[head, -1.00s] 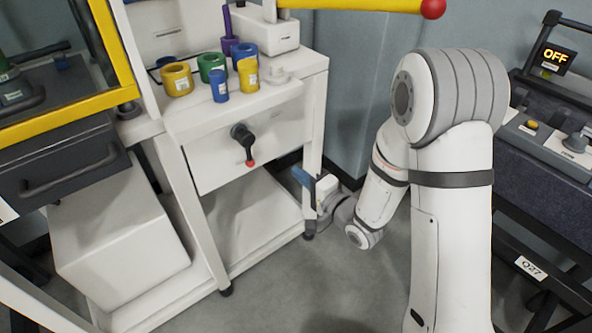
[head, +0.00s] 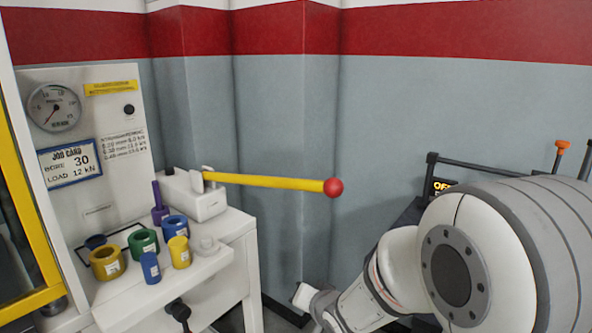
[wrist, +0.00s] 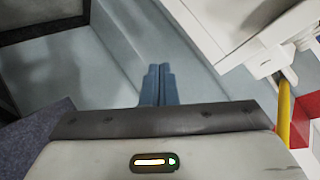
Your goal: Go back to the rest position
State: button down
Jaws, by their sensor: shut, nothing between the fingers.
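My gripper (wrist: 158,85) shows in the wrist view with its two blue fingers side by side and touching, nothing between them. Behind the fingers are the pale blue wall and the floor, apart from any object. In the head view my arm reaches down from the right toward the bottom middle. The fingers are out of sight there.
A white bench (head: 237,228) at left holds several coloured rings, including a green one (head: 142,241), and a yellow lever (head: 270,181) with a red knob (head: 333,187) sticking out right. A dark unit (head: 398,222) stands behind my arm at right.

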jog(key=s+d+r+n+g+h+p, duration=0.1)
jog(key=s+d+r+g+h+p, duration=0.4)
jog(key=s+d+r, duration=0.5)
jog(key=s+d+r+n+g+p, duration=0.2)
jog(key=s+r+p, duration=0.3)
jog(key=s+r, duration=0.3)
jog(key=s+d+g, duration=0.1)
jog(key=s, duration=0.3)
jog(key=shift+s+p, duration=0.3)
jog(key=shift+s, duration=0.05)
